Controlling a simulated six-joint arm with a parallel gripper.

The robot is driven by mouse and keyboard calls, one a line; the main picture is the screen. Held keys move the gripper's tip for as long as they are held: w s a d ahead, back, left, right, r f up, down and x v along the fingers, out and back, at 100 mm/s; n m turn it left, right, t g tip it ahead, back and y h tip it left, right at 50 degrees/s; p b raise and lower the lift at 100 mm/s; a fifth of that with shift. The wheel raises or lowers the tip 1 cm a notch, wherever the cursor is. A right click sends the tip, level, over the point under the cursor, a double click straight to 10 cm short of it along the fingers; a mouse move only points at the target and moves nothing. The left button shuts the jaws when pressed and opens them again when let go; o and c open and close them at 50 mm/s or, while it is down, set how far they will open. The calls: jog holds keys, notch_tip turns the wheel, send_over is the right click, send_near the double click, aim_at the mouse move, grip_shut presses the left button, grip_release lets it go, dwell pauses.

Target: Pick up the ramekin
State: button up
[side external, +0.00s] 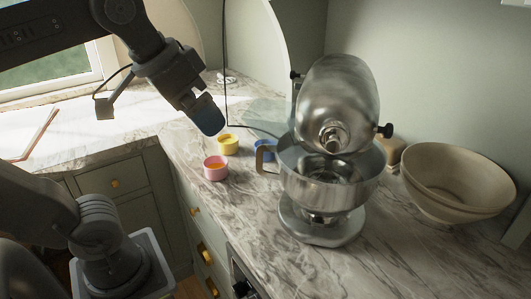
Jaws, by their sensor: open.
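Small ramekins stand on the marble counter: a pink one (215,168) nearest the front edge, a yellow one (228,145) just behind it, and a blue one (264,150) to the right, partly hidden by the mixer bowl's handle. The pink and yellow ones look upright, with yellow-orange showing inside. My gripper (208,120) is above and to the left of the yellow ramekin, pointing down and to the right. Its blue tip is seen from the side and appears apart from the ramekins. It is open, and nothing shows between the fingers.
A silver stand mixer (338,100) with a metal bowl (320,190) stands right of the ramekins. Stacked beige bowls (455,185) are at the far right. A cable hangs behind. The marble counter (185,150) is clear left of the ramekins; its front edge is close to the pink one.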

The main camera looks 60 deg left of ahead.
jog(key=w+a+n+g+y, duration=0.15)
jog(key=w+a+n, duration=0.25)
jog(key=w+a, duration=0.7)
jog(key=w+a+n+g+y, duration=0.15)
jog(key=w+a+n, duration=0.25)
jog(key=w+a, duration=0.7)
jog(key=shift+t, duration=0.3)
jog(key=w+f, duration=0.1)
jog(key=f, duration=0.6)
jog(key=w+d+f, duration=0.1)
jog(key=w+f, duration=0.1)
jog(key=f, duration=0.6)
jog(key=w+f, duration=0.2)
jog(key=f, duration=0.6)
jog(key=shift+w+d, duration=0.15)
jog(key=shift+d, duration=0.1)
jog(key=shift+x, duration=2.85)
jog(key=shift+s+d+f, duration=0.1)
jog(key=shift+s+d, duration=0.1)
jog(key=shift+s, duration=0.05)
jog(key=shift+c, duration=0.4)
jog(key=c, duration=1)
